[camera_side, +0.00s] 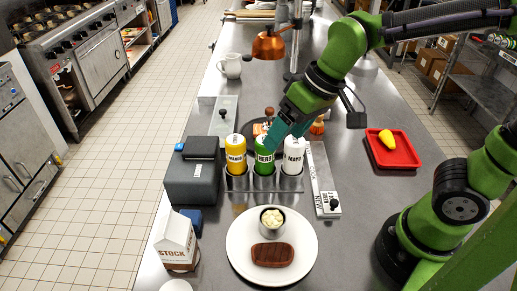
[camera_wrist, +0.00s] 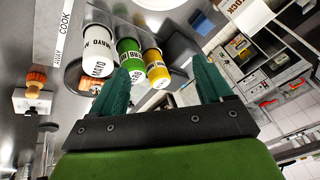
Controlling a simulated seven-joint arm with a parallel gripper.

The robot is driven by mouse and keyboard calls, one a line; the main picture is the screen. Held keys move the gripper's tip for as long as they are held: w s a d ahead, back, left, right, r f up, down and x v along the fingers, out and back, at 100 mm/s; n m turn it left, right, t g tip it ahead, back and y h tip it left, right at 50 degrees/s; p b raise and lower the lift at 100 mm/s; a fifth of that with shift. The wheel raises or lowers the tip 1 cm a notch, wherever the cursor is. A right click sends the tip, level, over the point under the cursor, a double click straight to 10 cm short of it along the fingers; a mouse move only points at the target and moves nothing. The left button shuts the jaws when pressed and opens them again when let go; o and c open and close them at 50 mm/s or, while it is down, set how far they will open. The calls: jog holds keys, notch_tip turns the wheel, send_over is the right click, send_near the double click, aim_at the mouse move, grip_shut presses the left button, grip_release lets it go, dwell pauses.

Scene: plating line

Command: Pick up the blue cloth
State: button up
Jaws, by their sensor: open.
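A small folded dark-blue item (camera_side: 188,219), which looks like the blue cloth, lies on the steel counter behind the stock carton and in front of the dark grey box; the carton hides part of it. My gripper (camera_side: 273,139) is open, with teal fingers by the top of the green bottle (camera_side: 264,157) in the side view; whether they touch it I cannot tell. In the wrist view, my gripper (camera_wrist: 160,65) has its fingers spread with nothing held. The green bottle (camera_wrist: 130,62) shows near the left finger there. My gripper is well behind and right of the blue item.
Yellow (camera_side: 236,157) and white (camera_side: 293,157) bottles flank the green one in a steel rack (camera_side: 292,184). The dark grey box (camera_side: 193,184), stock carton (camera_side: 176,238) and white plate (camera_side: 302,266) crowd the blue item. A red tray (camera_side: 402,158) stands right.

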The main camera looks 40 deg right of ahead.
aim_at(189, 217)
jog(key=w+a+f+n+g, duration=0.15)
jog(key=w+a+n, duration=0.25)
jog(key=a, duration=0.4)
jog(key=w+a+f+n, duration=0.3)
jog(key=w+a+n, duration=0.2)
jog(key=a, duration=0.2)
jog(key=shift+h, duration=0.3)
jog(key=x, duration=1.7)
jog(key=shift+s, duration=0.35)
jog(key=c, duration=1.1)
jog(key=shift+r, duration=0.2)
